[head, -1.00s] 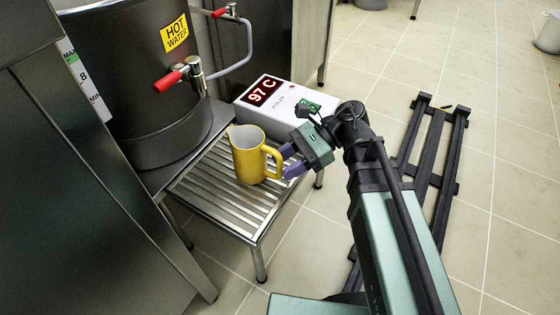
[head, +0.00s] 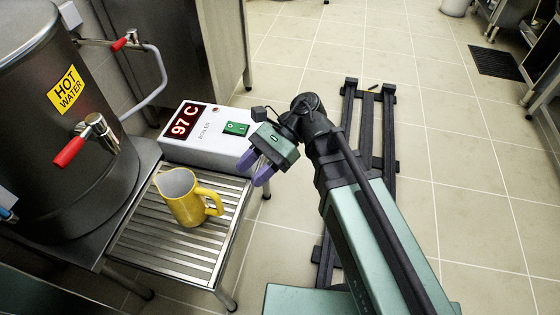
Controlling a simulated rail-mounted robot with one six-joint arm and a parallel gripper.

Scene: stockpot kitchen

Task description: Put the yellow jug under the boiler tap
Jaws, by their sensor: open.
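The yellow jug (head: 184,205) stands upright on the slatted metal stand (head: 160,248), its handle pointing right. The boiler tap (head: 98,128), with a red lever, sticks out from the dark boiler (head: 60,185) at the left. In the picture the jug is below and to the right of the tap; I cannot tell whether it is straight under the spout. My gripper (head: 254,170) is open and empty, with purple fingers, up and to the right of the jug's handle and apart from it.
A white boiler control box (head: 210,135) reading 97 C, with a green switch, sits behind the jug. A second red-levered tap and pipe (head: 130,42) are behind the boiler. The tiled floor to the right is open beyond my dark rails.

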